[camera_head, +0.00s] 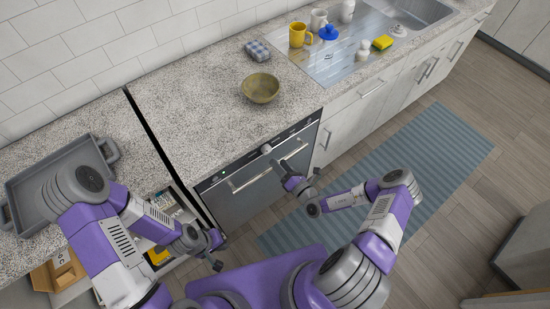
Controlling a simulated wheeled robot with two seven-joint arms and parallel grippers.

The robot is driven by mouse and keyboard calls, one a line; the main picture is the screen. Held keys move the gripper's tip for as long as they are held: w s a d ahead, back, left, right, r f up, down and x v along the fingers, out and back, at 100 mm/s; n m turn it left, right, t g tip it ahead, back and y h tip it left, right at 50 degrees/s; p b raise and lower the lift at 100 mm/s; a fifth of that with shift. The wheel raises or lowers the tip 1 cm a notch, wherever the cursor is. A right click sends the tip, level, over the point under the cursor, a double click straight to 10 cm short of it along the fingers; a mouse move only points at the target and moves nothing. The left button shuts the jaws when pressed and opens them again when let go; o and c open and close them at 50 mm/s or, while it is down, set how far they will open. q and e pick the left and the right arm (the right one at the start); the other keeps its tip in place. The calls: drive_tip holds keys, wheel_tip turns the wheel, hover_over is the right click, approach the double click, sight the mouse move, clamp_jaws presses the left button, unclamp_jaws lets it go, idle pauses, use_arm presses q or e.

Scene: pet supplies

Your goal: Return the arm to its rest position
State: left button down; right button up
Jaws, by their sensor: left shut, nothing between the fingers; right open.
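My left arm comes in from the left, bent in front of the left counter. Its gripper (216,252) is shut and empty, low near the left edge of the dishwasher front. My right arm comes in from the lower right and bends back to the left. Its gripper (293,166) is open and empty, in front of the dishwasher (255,190) near its handle. I cannot tell from this view whether it touches the handle. Both hands are below the countertop.
A yellow mug (297,36) and yellow sponge (382,42) stand by the sink. A grey tray (28,190) sits on the left counter. A striped mat (440,150) covers open floor at right.

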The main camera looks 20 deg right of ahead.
drive_tip(key=shift+s+d, duration=0.15)
drive_tip(key=shift+s, duration=0.2)
idle(0.3)
